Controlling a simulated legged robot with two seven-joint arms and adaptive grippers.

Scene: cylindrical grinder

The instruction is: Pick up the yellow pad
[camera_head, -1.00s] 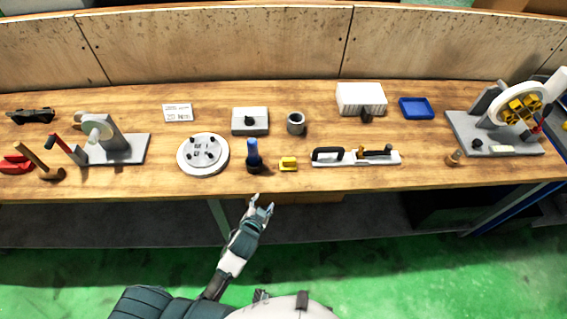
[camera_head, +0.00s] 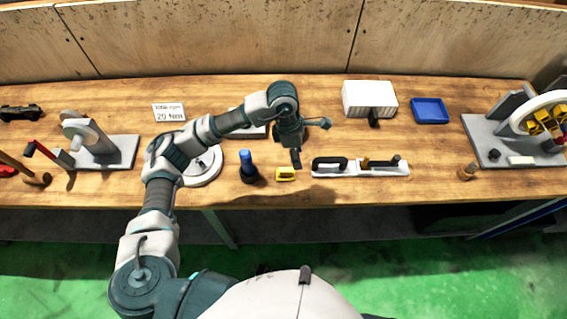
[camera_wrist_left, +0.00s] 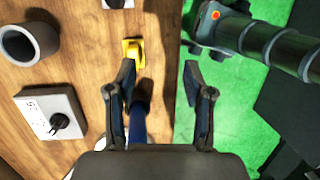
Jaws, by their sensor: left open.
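The yellow pad (camera_head: 285,174) is a small yellow block with a dark patch, lying near the front edge of the wooden bench. It also shows in the left wrist view (camera_wrist_left: 132,50), just beyond the tip of the left-hand finger. My left gripper (camera_head: 309,140) is open and empty above the bench, a little behind and right of the pad in the head view. In the left wrist view its two fingers (camera_wrist_left: 159,82) are spread apart, one over the bench and one toward the green floor. The pad is not between them. My right gripper is not visible.
A blue-topped dark bottle-like object (camera_head: 248,167) stands close left of the pad. A light plate with a black handle (camera_head: 360,167) lies to its right. A grey cup (camera_wrist_left: 29,43) shows in the wrist view. My left arm partly covers a round disc (camera_head: 205,168).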

